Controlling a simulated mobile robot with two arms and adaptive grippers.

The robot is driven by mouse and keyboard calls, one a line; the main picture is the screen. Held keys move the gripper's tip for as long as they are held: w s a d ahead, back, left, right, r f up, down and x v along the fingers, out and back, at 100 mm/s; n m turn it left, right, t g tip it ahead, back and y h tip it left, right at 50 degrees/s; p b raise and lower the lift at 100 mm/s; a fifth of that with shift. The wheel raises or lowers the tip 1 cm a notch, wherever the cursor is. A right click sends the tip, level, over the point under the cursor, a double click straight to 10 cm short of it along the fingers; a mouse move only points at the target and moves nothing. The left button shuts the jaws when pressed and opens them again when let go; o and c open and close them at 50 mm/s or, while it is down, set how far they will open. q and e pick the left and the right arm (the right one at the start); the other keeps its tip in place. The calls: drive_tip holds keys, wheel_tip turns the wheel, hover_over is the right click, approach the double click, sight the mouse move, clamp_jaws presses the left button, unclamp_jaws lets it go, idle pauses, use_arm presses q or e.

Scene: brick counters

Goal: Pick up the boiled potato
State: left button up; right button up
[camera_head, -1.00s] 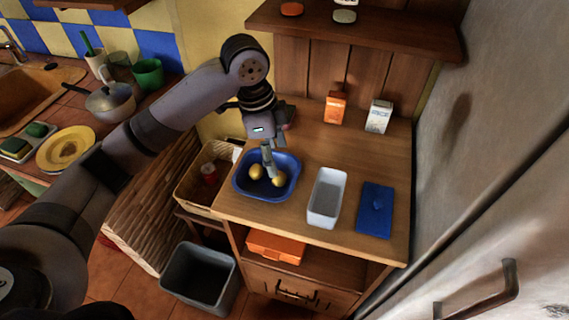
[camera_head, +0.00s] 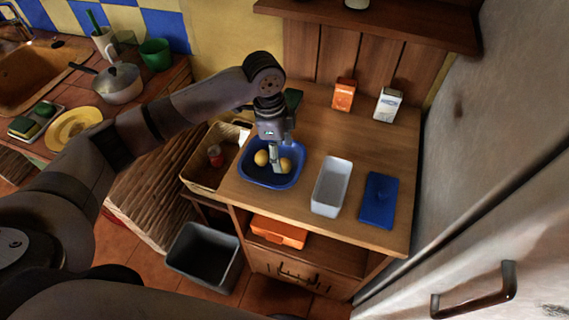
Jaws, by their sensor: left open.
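Two round yellow potatoes lie in a blue bowl on the wooden counter. The left potato (camera_head: 261,158) is in clear view. The right potato (camera_head: 285,164) is partly hidden by my left gripper. The blue bowl (camera_head: 249,175) stands near the counter's left edge. My left gripper (camera_head: 277,167) points down into the bowl, open, with its fingers at the right potato. I cannot tell whether the fingers touch it. My right gripper is not in view.
A white container (camera_head: 331,188) and a blue lid (camera_head: 379,200) lie right of the bowl. An orange carton (camera_head: 343,94) and a white carton (camera_head: 388,105) stand at the back. A wicker basket (camera_head: 199,178) is left of the counter, a grey bin (camera_head: 204,254) below.

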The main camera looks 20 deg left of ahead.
sight(284, 163)
use_arm(q)
drive_tip(key=shift+w+d+f+p, duration=0.1)
drive_tip(key=shift+d+f+p, duration=0.1)
drive_tip(key=shift+f, duration=0.7)
drive_tip(key=shift+w+d+f+p, duration=0.15)
drive_tip(key=shift+f+p, duration=0.1)
drive_tip(key=shift+f, duration=0.6)
drive_tip(key=shift+w+d+f+p, duration=0.1)
drive_tip(key=shift+f+p, duration=0.1)
drive_tip(key=shift+f, duration=0.7)
drive_tip(key=shift+c, duration=0.5)
drive_tip(key=c, duration=1.1)
